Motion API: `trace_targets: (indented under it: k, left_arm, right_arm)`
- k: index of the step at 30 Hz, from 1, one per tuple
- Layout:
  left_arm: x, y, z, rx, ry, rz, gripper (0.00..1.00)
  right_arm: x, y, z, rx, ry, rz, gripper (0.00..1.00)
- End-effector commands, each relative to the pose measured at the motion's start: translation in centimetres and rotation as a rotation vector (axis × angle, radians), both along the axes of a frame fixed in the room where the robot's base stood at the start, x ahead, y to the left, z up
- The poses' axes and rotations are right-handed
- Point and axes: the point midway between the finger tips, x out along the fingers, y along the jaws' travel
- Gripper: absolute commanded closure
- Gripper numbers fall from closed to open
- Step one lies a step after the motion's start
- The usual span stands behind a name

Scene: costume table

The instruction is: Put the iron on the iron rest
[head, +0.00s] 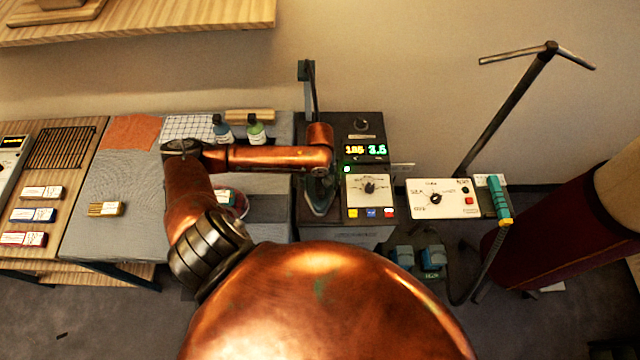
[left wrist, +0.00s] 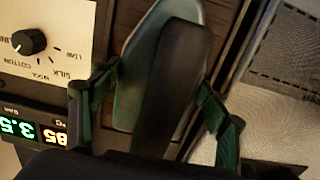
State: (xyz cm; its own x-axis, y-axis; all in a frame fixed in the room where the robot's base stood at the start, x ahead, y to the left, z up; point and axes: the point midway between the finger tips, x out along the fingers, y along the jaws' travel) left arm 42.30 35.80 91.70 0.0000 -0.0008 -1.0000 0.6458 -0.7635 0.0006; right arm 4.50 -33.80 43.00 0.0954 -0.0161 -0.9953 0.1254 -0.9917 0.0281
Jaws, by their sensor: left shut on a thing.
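The iron (head: 319,196) has a grey-green soleplate edge and a dark body. It is at the left part of the dark steam station, partly hidden by my arm. My left gripper (head: 318,165) is over it. In the left wrist view, my gripper's green-black fingers (left wrist: 155,105) lie on either side of the iron's dark handle (left wrist: 172,75) and are shut on it. The iron is over a dark brown surface (left wrist: 128,18); I cannot tell whether it touches. A black slatted rack (head: 62,148), possibly the iron rest, lies on the wooden table at far left. My right gripper is not in view.
The station's control panel (head: 370,188) and lit display stand right of the iron. Two bottles (head: 256,131) and cloths lie on the grey table (head: 125,180). Small boxes (head: 35,215) lie at left. A white control box (head: 440,198) is at right. A shelf (head: 200,18) overhangs upper left.

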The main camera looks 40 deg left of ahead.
Motion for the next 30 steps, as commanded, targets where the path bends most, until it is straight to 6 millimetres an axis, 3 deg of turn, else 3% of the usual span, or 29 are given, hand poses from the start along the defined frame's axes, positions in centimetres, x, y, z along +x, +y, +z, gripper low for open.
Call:
trace_targets:
  k: [3, 4, 12, 22, 26, 30]
  left_arm:
    - [0.1, 0.0, 0.0, 0.0, -0.004, 0.0, 0.89]
    - [0.0, 0.0, -0.2, 0.0, 0.0, 0.0, 0.31]
    - [0.0, 0.0, -0.2, 0.0, 0.0, 0.0, 0.14]
    - [0.0, 0.0, 0.2, 0.0, 0.0, 0.0, 0.14]
    - [0.1, 0.0, 1.9, 0.0, -0.003, -0.001, 0.14]
    - [0.1, 0.0, 4.8, 0.0, -0.004, -0.001, 0.14]
  right_arm:
    - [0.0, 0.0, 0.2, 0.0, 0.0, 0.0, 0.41]
    - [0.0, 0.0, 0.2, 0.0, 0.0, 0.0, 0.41]
    - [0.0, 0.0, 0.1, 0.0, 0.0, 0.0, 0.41]
    - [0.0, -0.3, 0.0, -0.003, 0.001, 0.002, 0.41]
    - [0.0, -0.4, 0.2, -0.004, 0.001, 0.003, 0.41]
    - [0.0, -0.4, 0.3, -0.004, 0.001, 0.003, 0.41]
